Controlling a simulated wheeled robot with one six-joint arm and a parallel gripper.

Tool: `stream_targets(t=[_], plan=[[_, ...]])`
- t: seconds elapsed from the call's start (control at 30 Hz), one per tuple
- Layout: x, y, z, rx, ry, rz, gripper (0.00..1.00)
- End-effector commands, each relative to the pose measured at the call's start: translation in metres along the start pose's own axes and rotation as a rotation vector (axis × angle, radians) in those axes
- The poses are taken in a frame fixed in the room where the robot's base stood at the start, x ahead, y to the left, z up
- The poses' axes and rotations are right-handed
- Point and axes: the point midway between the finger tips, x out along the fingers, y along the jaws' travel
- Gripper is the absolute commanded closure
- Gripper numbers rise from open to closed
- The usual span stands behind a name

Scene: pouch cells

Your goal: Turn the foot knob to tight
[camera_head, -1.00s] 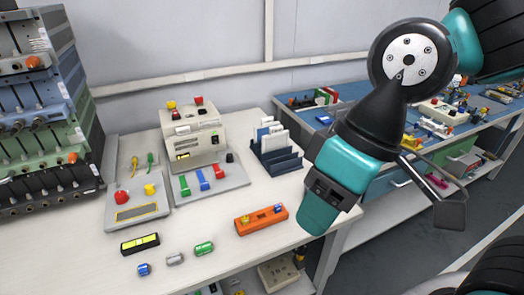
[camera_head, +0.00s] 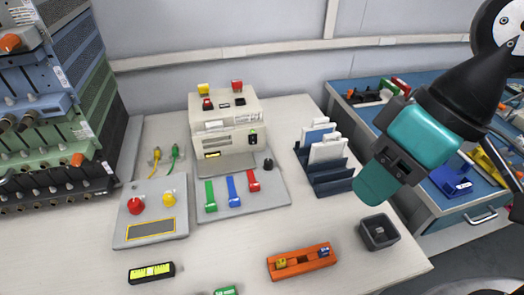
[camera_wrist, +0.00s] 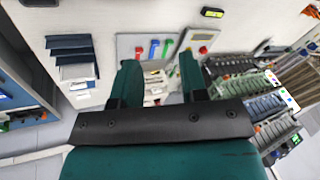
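A beige machine (camera_head: 228,130) stands on the white bench on a grey base plate (camera_head: 262,202). A small black knob (camera_head: 268,163) stands at the right of this plate; it may be the foot knob, and its setting cannot be read. Green, blue and red levers (camera_head: 232,188) lie along the plate's front and also show in the wrist view (camera_wrist: 153,48).
A dark rack with cards (camera_head: 328,170), an open grey box (camera_head: 380,232) and an orange holder (camera_head: 302,261) are on the right. A control box (camera_head: 150,222) and stacked modules (camera_head: 55,130) are on the left. A spirit level (camera_head: 151,272) lies in front.

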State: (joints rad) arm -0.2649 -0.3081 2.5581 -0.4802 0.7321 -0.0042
Motion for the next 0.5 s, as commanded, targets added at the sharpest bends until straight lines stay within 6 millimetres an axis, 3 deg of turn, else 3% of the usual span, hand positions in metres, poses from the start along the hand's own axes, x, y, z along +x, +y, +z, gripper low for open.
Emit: stream_targets(t=[0.17, 0.33, 0.5], plan=[[-0.003, 0.016, -0.033, -0.153, -0.024, 0.025, 0.60], [0.010, 0.059, -0.117, -0.562, -0.103, 0.075, 0.60], [0.056, 0.104, -0.206, -1.058, -0.223, 0.094, 0.60]])
